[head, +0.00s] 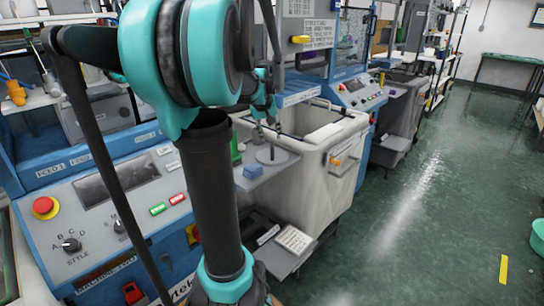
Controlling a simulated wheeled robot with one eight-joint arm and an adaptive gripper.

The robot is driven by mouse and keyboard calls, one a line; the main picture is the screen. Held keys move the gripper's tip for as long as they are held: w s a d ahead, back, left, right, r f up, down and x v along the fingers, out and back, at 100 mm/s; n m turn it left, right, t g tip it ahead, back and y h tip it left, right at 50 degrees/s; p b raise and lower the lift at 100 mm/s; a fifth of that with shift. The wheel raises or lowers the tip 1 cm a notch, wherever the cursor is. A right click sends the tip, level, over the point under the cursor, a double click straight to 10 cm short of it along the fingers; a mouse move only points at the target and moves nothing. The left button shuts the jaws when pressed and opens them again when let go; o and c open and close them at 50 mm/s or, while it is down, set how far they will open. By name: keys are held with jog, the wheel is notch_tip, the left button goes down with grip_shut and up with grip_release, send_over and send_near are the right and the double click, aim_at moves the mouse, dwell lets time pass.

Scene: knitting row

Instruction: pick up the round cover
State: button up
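A flat grey round piece (272,155), which looks like the round cover, lies on a grey shelf (262,181) beside the knitting machine's bin. A thin dark upright shape meets or stands in front of it; I cannot tell which. My gripper (265,124) is small and partly hidden behind my arm. It points down above the round piece, apparently with a gap. Its fingers are too small and dark to tell whether they are open or shut.
A control panel (105,215) fills the lower left. The green floor (430,200) is mostly clear at right.

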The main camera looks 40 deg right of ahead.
aim_at(272, 145)
jog(key=shift+a+x, duration=0.2)
jog(key=shift+x, duration=3.7)
jog(key=shift+w, duration=0.2)
jog(key=shift+c, duration=0.5)
grip_shut()
